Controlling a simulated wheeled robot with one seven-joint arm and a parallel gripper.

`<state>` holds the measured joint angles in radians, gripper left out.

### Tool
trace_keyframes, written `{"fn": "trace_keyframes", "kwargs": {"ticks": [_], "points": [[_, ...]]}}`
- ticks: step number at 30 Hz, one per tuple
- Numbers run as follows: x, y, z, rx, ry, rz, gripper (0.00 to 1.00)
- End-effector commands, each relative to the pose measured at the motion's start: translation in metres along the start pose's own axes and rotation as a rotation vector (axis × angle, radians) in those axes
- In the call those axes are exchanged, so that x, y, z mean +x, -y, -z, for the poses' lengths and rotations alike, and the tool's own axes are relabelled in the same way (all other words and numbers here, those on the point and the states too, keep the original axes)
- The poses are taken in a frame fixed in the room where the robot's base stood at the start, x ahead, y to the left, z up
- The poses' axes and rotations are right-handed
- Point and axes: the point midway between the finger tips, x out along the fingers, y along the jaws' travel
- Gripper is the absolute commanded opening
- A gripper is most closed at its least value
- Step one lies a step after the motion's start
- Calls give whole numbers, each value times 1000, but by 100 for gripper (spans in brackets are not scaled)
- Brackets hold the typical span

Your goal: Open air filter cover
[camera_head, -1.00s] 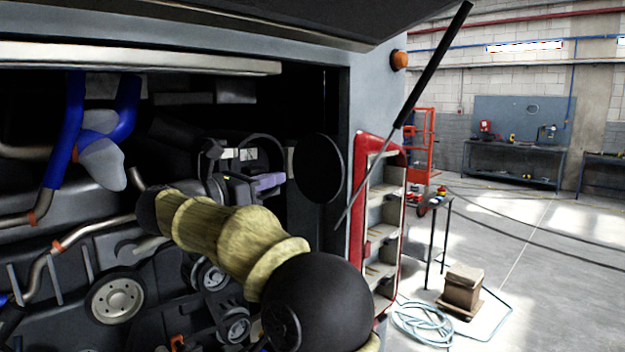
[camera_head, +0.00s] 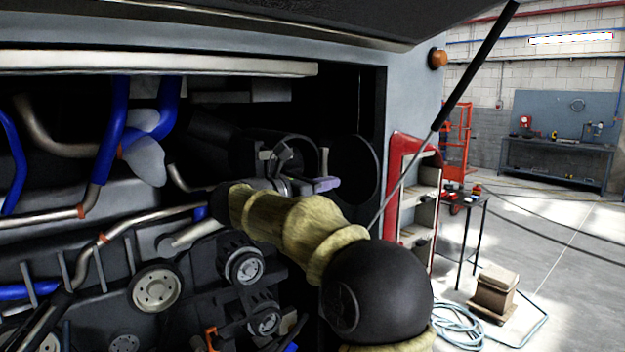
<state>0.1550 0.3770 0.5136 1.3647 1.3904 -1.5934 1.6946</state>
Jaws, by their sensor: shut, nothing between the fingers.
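The air filter cover (camera_head: 356,172) looks like a dark round disc. It stands to the right of the dark round filter housing (camera_head: 300,140), with a gap between them, and looks swung open. My gripper (camera_head: 322,185) is in front of the housing, with its purple-grey tip near the left edge of the disc. It looks shut and empty. I cannot tell whether the tip touches the disc. My arm hides the gripper's lower side and part of the area below the cover.
Blue and metal pipes (camera_head: 113,130) and pulleys (camera_head: 155,289) fill the bay at left. The raised hatch (camera_head: 280,15) overhangs the bay, with a black strut (camera_head: 475,70) at right. A red-edged shelf compartment (camera_head: 397,195) lies right of the bay.

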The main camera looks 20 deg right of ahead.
Motion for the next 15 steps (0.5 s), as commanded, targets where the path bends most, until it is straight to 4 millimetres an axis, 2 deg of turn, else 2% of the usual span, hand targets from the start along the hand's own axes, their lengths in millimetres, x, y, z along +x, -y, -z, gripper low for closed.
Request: {"fn": "trace_keyframes", "kwargs": {"ticks": [1,9,15], "points": [[10,1,-3,-2,0,4,0],[56,1,-4,-2,-1,3,0],[73,1,-1,0,0,1,0]]}}
